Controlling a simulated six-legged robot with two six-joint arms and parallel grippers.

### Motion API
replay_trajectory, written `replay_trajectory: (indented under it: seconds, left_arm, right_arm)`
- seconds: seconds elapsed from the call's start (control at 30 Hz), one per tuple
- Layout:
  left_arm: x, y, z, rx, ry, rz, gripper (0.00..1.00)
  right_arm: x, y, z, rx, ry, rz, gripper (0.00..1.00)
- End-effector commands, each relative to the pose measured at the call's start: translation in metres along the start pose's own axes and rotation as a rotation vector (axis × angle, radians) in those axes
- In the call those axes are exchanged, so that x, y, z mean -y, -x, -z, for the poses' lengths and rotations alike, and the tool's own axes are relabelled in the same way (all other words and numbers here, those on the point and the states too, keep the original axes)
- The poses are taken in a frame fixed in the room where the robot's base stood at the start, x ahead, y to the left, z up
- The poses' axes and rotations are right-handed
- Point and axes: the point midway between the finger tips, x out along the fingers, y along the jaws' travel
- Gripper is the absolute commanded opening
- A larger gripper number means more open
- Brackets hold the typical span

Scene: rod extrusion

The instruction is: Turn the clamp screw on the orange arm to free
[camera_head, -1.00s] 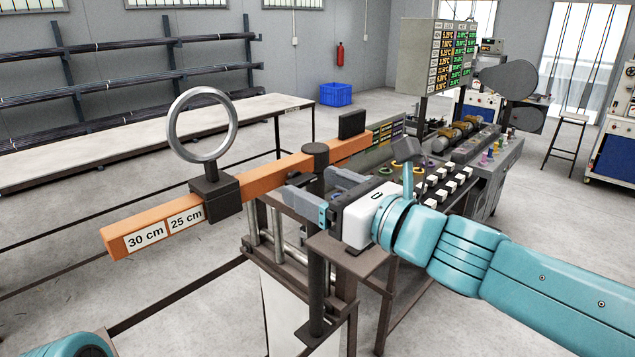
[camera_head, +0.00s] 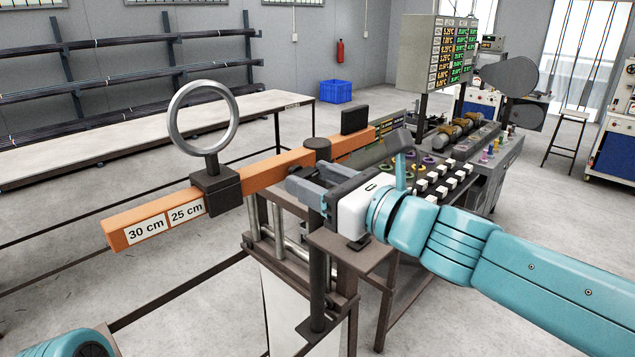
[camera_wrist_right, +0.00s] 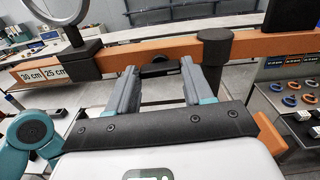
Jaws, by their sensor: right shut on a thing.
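The orange arm (camera_head: 265,174) crosses in front of me, with "30 cm" and "25 cm" labels near its left end. A dark block (camera_head: 217,190) on it carries a grey ring (camera_head: 178,118). A dark post cap (camera_head: 317,149) stands on the arm further right. My right gripper (camera_head: 304,182) is at the arm's near side, between the block and the post. In the right wrist view, its two grey fingers (camera_wrist_right: 158,85) flank a small dark piece (camera_wrist_right: 158,70) that looks like the clamp screw, and are shut on it. The screw is hidden in the head view. My left gripper is out of view.
A dark upright post (camera_head: 317,270) stands below the arm, close to my right gripper. A long pale table (camera_head: 130,130) is behind on the left.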

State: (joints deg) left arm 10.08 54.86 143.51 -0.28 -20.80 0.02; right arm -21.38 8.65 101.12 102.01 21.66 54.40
Motion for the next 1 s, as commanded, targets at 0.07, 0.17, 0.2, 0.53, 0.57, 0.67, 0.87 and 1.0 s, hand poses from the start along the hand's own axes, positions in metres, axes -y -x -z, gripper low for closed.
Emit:
replay_trajectory:
  seconds: [0.07,0.17,0.2,0.53,0.57,0.67,0.87,1.0]
  left_arm:
    - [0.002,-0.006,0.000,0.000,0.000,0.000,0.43]
    - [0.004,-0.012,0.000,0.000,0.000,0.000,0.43]
    - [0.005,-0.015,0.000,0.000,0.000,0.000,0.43]
    - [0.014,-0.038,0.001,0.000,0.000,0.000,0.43]
    - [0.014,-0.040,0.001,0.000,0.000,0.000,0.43]
    - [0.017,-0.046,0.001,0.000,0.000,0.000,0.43]
    - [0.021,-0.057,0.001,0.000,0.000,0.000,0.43]
    - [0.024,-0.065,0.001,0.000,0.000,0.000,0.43]
  right_arm:
    - [0.000,0.000,0.004,-0.001,0.037,0.001,0.21]
    - [0.000,0.000,0.004,-0.001,0.102,0.001,0.21]
    - [0.000,0.000,0.004,0.000,0.132,0.000,0.21]
    - [0.000,0.000,0.005,-0.002,0.437,0.002,0.21]
    - [0.000,0.000,0.005,-0.002,0.467,0.002,0.21]
    - [0.000,-0.001,0.005,-0.002,0.562,0.001,0.21]
    - [0.000,-0.001,0.005,-0.002,0.752,0.001,0.21]
    - [0.001,-0.001,0.005,-0.002,0.886,0.002,0.21]
